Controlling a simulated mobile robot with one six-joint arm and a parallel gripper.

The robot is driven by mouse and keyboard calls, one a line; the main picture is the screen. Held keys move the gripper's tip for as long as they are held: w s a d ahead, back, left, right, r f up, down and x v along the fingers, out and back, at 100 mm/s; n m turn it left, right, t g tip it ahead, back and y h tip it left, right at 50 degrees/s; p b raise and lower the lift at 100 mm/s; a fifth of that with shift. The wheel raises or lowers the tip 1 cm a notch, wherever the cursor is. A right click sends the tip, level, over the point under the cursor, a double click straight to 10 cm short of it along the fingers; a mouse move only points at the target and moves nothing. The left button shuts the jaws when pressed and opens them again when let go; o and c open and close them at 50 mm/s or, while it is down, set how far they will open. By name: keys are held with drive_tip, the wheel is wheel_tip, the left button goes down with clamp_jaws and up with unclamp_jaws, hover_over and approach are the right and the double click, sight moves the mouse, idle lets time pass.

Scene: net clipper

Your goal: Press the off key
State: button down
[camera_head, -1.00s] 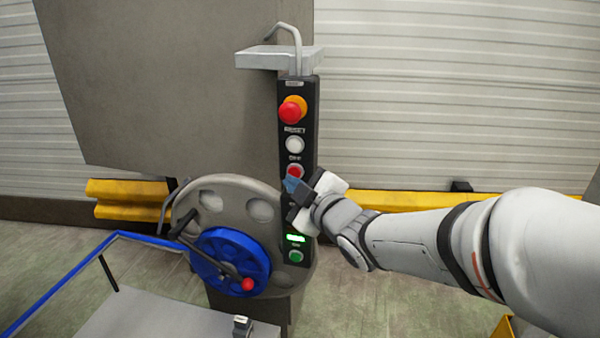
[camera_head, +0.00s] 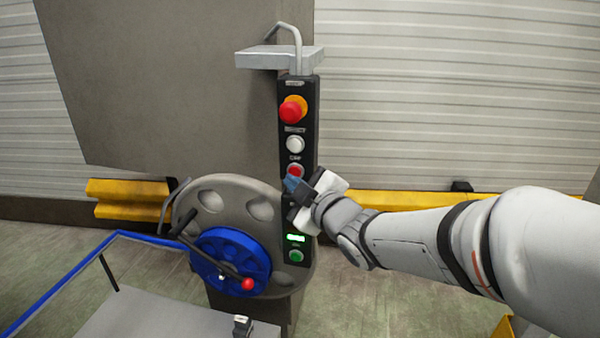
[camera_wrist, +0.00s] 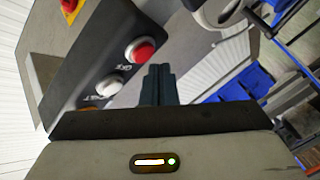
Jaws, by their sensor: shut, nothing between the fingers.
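The off key is a round red button (camera_head: 295,170) with a small label above it, on a tall black control panel (camera_head: 312,100). In the wrist view the red button (camera_wrist: 140,50) stands just beyond and left of my fingertips. My gripper (camera_head: 290,184) is shut and empty, with its blue-grey fingertips just below the button in the head view. The fingers show together in the wrist view (camera_wrist: 158,72). I cannot tell for sure whether they touch the panel.
Above the off key are a white button (camera_head: 295,144) and a red mushroom knob (camera_head: 291,110) on an orange base. A blue handwheel (camera_head: 245,250) with a crank stands left of the panel.

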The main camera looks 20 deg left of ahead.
drive_tip(key=shift+w, duration=0.4)
drive_tip(key=shift+w, duration=0.4)
idle(0.5)
drive_tip(key=shift+s+b, duration=0.1)
drive_tip(key=shift+b, duration=0.2)
drive_tip(key=shift+s+b, duration=0.5)
drive_tip(key=shift+s, duration=0.25)
drive_tip(key=s+b, duration=0.2)
drive_tip(key=s, duration=0.1)
drive_tip(key=s+b, duration=0.1)
drive_tip(key=s, duration=0.1)
drive_tip(key=shift+d, duration=0.3)
idle(0.6)
